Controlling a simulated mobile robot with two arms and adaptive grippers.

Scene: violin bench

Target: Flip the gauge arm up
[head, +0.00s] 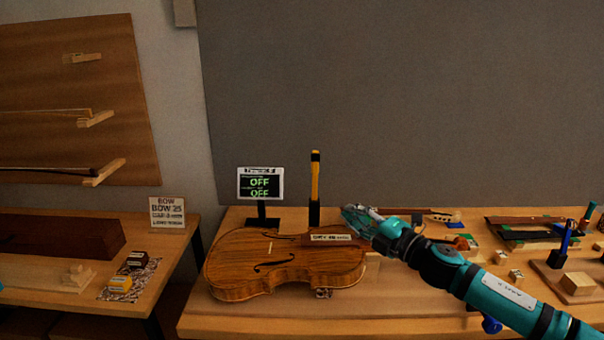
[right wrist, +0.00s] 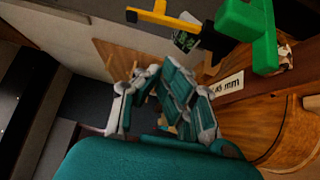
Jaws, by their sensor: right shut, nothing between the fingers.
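The gauge arm (head: 315,178) is a yellow bar with a dark tip, standing upright on a black post behind the violin. A yellow bar with a black end (right wrist: 163,18), which looks like the same arm, shows at the top of the right wrist view. The violin body (head: 235,278) lies on the bench with a labelled strip (head: 330,239) across its upper part. My right gripper (head: 350,214) is shut and empty, just right of and in front of the gauge post, above the violin's right end. Its fingers show in the right wrist view (right wrist: 165,95).
A small display (head: 261,184) reading OFF stands left of the gauge. A green piece (right wrist: 252,35) is close in the right wrist view. Small blocks (head: 578,283) and tools crowd the bench's right side. The bench front (head: 250,320) is clear.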

